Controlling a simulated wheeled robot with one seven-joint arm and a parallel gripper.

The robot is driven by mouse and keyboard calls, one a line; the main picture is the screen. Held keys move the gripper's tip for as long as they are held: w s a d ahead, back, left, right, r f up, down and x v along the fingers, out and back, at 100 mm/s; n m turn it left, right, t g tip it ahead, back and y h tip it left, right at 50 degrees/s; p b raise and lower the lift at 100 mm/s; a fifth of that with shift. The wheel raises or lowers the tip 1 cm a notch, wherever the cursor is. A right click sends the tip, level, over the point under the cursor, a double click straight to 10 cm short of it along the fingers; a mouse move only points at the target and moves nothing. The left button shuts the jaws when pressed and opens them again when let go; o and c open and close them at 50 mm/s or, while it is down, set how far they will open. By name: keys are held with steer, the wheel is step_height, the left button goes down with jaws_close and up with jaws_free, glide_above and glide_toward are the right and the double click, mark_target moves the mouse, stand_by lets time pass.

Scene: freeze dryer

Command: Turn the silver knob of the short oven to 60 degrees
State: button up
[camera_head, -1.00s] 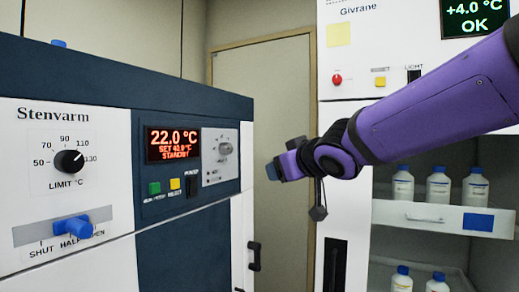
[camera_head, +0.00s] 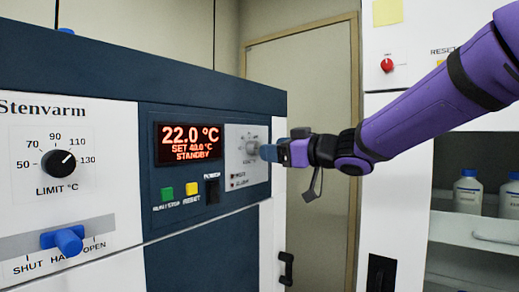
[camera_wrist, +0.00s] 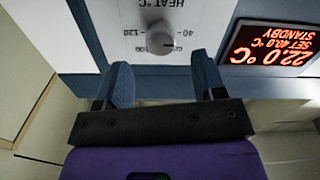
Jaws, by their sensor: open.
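The short oven (camera_head: 215,115) has a dark blue panel with a display (camera_head: 190,142) reading 22.0 °C, SET 40.0 °C, STANDBY. The silver knob (camera_head: 252,147) is on a light plate right of the display. In the wrist view the knob (camera_wrist: 159,40) appears upside down on its HEAT °C plate, with marks 40 and 120 legible. My gripper (camera_head: 268,152) points left at the knob from the right. Its two blue fingers (camera_wrist: 165,84) are open in the wrist view, with the knob ahead of the gap and roughly centred. A clear space shows between fingertips and knob; I see no contact.
A black LIMIT °C knob (camera_head: 59,163) and a blue slide lever (camera_head: 68,240) are on the left panel. Green (camera_head: 167,193) and yellow (camera_head: 192,188) buttons sit below the display. A white cabinet (camera_head: 385,185) with bottles stands at the right.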

mark_target(257, 148)
steer(key=x, duration=0.5)
steer(key=shift+w+a, duration=0.2)
steer(key=shift+a, duration=0.1)
steer(key=c, duration=0.9)
